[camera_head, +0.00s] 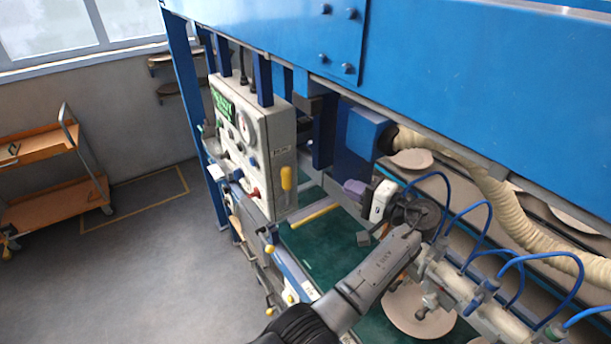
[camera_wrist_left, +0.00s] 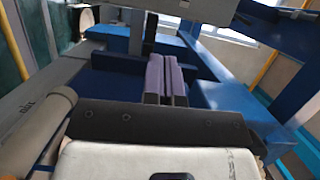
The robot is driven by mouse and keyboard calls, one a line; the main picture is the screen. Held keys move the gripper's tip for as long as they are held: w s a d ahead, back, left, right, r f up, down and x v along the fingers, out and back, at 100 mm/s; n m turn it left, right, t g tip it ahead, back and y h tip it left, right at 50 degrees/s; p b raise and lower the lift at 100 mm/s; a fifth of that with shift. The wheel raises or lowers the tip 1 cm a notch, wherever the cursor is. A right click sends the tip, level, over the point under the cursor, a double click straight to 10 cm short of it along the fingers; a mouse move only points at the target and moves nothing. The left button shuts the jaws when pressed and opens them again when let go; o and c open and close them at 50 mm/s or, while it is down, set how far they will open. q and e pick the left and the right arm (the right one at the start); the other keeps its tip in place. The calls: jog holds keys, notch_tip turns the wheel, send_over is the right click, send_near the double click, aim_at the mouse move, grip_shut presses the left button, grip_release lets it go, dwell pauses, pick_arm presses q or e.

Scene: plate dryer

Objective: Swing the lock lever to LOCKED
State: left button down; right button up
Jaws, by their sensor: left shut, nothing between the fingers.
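My left gripper (camera_head: 354,188) is in the middle of the head view, in front of the blue frame. Its two purple fingers lie together, shut and empty; they also show in the left wrist view (camera_wrist_left: 165,75), pointing toward blue machine parts. A yellow handle (camera_head: 287,178) sticks out from the side of the grey control box, left of the gripper and apart from it. It may be the lock lever, but I can read no LOCKED mark. A yellow bar (camera_head: 316,216) lies lower, above the green surface. My right gripper is not in view.
The control box (camera_head: 262,150) carries a green display (camera_head: 222,104), a gauge and a red button. A blue beam (camera_head: 450,70) crosses overhead. A cream hose (camera_head: 500,210), blue tubes and round plates (camera_head: 418,310) stand on the right. An orange cart (camera_head: 45,180) is far left; the floor between is clear.

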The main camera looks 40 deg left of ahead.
aim_at(286, 187)
pick_arm(q)
jog(key=s+a+p, duration=0.3)
jog(key=a+p, duration=0.1)
jog(key=a, duration=0.8)
jog(key=shift+a, duration=0.4)
jog(key=shift+f, duration=0.1)
jog(key=shift+s+a, duration=0.1)
